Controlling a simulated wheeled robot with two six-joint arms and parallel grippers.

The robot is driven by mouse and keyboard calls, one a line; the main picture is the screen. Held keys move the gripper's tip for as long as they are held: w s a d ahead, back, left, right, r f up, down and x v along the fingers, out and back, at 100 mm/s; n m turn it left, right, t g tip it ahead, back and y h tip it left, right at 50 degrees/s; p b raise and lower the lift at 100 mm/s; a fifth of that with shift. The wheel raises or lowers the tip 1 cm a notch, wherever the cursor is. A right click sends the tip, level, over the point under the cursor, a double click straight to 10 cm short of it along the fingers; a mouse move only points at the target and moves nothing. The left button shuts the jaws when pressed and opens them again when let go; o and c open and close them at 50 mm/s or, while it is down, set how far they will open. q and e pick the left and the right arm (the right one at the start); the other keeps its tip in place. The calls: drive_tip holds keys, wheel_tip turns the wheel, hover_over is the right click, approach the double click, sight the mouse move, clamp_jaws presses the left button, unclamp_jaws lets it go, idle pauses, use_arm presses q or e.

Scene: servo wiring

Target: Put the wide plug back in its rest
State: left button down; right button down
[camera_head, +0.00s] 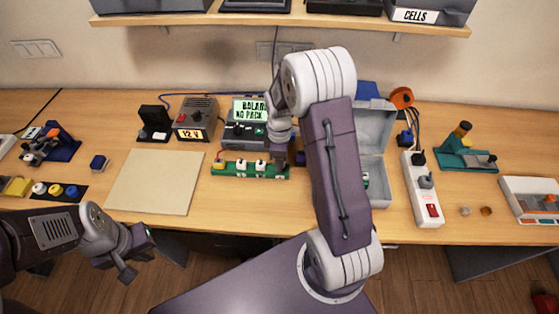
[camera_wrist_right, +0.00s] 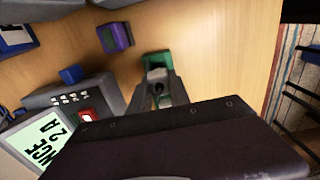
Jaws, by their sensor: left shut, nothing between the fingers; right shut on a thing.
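A green strip (camera_head: 228,170) with several small white-topped plugs (camera_head: 241,165) stands on the desk in front of the charger. My right gripper (camera_head: 280,156) points down over the strip's right end. In the right wrist view its fingers (camera_wrist_right: 158,97) are closed just above the green end (camera_wrist_right: 156,60). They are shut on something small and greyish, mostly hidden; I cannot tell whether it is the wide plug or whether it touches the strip. A purple block (camera_head: 300,159) stands just right of the strip and also shows in the wrist view (camera_wrist_right: 116,37). My left gripper (camera_head: 126,272) is shut and empty, in front of the desk.
The charger (camera_head: 243,141) with a lit display stands behind the strip. An open grey case (camera_head: 373,128) and a white power strip (camera_head: 420,188) are to the right. A beige mat (camera_head: 153,182) lies bare to the left. A small blue block (camera_head: 99,163) lies beside it.

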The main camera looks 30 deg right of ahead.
drive_tip(key=shift+f+b, duration=0.5)
drive_tip(key=shift+f, duration=0.3)
drive_tip(key=c, duration=1.1)
unclamp_jaws()
drive_tip(key=shift+c, duration=0.2)
drive_tip(key=shift+r, duration=0.1)
wheel_tip(320, 180, up, 9)
